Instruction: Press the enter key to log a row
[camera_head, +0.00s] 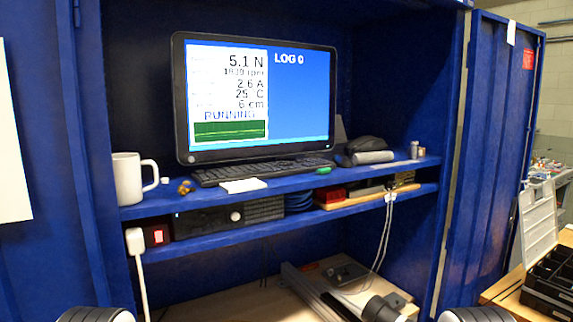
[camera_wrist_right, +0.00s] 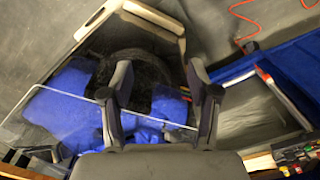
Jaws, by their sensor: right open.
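The black keyboard (camera_head: 265,170) lies on the blue upper shelf in front of the monitor (camera_head: 230,100). Its enter key is too small to single out. The monitor shows LOG 0, 5.1 N, 2.6 A, 25 C, 6 cm and RUNNING above a green graph. My right gripper (camera_wrist_right: 158,75) shows in the right wrist view with its two fingers apart and nothing visible between them. It is away from the keyboard, which that view does not show.
A white mug (camera_head: 130,180) stands left of the keyboard. A white paper (camera_head: 243,186) lies at its front edge and a green item (camera_head: 322,171) at its right.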

